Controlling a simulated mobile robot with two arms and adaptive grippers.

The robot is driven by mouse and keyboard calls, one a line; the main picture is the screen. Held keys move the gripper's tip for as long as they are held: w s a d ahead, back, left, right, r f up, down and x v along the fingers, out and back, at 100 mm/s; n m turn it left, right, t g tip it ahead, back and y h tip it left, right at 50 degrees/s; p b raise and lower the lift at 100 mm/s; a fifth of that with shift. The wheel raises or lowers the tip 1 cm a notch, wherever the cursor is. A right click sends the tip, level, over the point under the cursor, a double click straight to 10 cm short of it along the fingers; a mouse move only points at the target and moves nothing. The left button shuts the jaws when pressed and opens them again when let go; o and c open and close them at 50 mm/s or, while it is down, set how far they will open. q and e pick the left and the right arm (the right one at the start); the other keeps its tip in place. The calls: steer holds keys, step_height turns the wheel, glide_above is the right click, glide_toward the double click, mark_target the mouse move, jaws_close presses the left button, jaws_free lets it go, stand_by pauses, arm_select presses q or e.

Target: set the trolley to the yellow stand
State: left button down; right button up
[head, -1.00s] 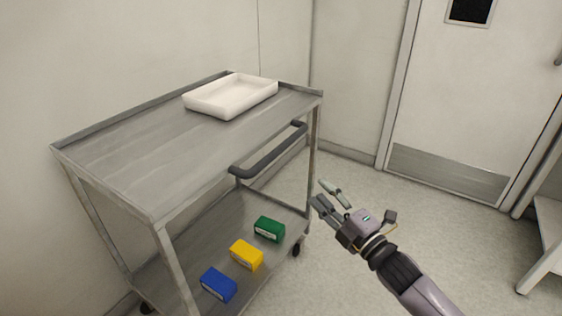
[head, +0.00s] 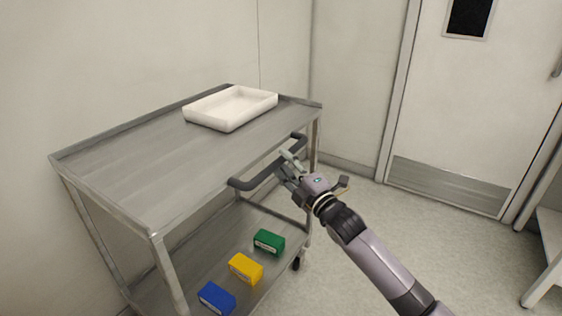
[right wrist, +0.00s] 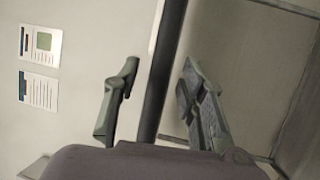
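The grey metal trolley (head: 120,170) stands against the wall at the left in the head view. Its dark handle (head: 258,175) runs along the side facing the door. My right gripper (head: 286,163) is at the handle, towards its far end. In the right wrist view its two fingers (right wrist: 158,78) are apart, one on each side of the dark handle bar (right wrist: 166,70). Gaps show between the fingers and the bar, so it is open around the handle. My left gripper is not in view. No yellow stand shows in these frames.
A white tray (head: 230,122) sits on the trolley's top. Blue (head: 217,298), yellow (head: 246,268) and green (head: 269,242) boxes lie on the lower shelf. A door (head: 450,110) is at the back right, with a white piece of furniture (head: 548,245) at the right edge. Floor between is clear.

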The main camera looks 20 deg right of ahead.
steer(key=shift+x, duration=1.1)
steer(key=shift+c, duration=0.5)
jaws_close()
